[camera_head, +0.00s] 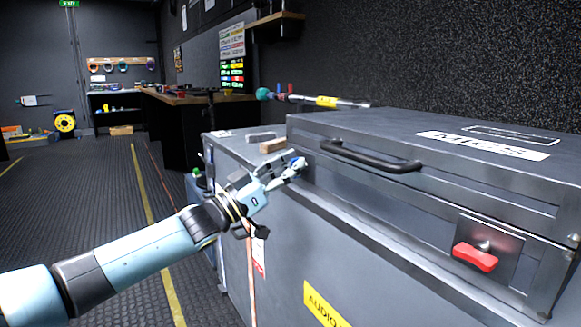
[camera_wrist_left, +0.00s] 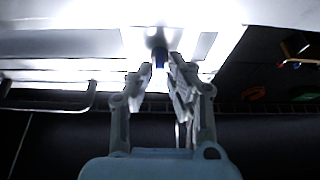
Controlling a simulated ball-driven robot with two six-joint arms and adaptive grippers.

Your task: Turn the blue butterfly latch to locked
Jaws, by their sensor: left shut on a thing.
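The blue butterfly latch (camera_head: 299,162) is on the left end of the front face of the large grey flight case, mostly hidden by my fingers. My left gripper (camera_head: 288,168) reaches it from the left and is shut on it. In the left wrist view the gripper (camera_wrist_left: 161,74) has its two fingertips at either side of the blue latch (camera_wrist_left: 160,57), below a dark round part on the bright case face. Which way the latch is turned cannot be told. My right gripper is not in view.
The grey flight case (camera_head: 370,215) has a black handle (camera_head: 372,160) and a red latch (camera_head: 475,257) to the right. A brown block (camera_head: 273,146) lies on the lower case ledge behind the gripper. A pole (camera_head: 315,101) lies behind the lid. The floor at left is clear.

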